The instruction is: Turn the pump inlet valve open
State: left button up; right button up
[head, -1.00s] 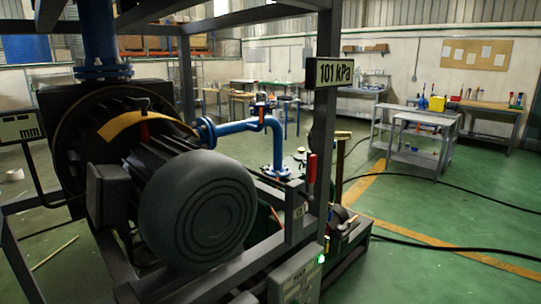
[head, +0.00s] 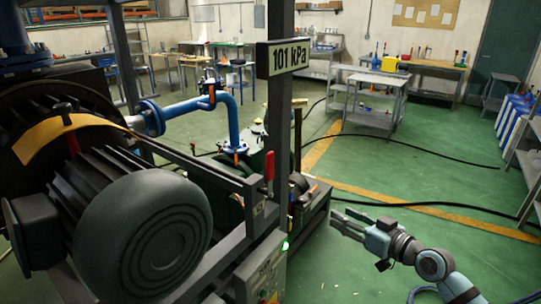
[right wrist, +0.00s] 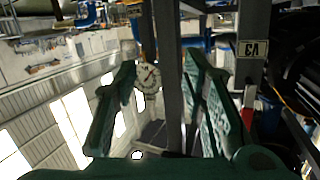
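A red upright lever handle (head: 269,166) stands on the frame beside the dark post, above a small tag plate (head: 259,209). The red handle also shows in the right wrist view (right wrist: 247,118), near a plate reading V3 (right wrist: 251,48), upside down. A blue pipe (head: 185,111) carries another valve with a dark and orange top (head: 209,93). I cannot tell for certain which is the pump inlet valve. My right gripper (head: 338,221) is open and empty, right of the post and apart from the red handle. It also shows open in the right wrist view (right wrist: 162,62). My left gripper is not in view.
A large dark motor (head: 150,235) fills the left. A 101 kPa display (head: 283,57) hangs on the dark post (head: 280,110). A round gauge (right wrist: 148,78) shows between my fingers in the right wrist view.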

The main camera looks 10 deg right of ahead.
jog(key=s+a+r+n+y, duration=0.25)
jog(key=a+r, duration=0.25)
jog(key=r, duration=0.5)
jog(key=n+g+y+p, duration=0.1)
jog(key=n+y, duration=0.2)
jog(key=y, duration=0.1)
send_near(272, 163)
jog(key=p+x, duration=0.4)
jog(key=x, duration=0.6)
jog(key=shift+w+a+r, duration=0.1)
jog(key=shift+w+a, duration=0.05)
jog(key=shift+a, duration=0.1)
jog(key=shift+w+d, duration=0.1)
grip_shut()
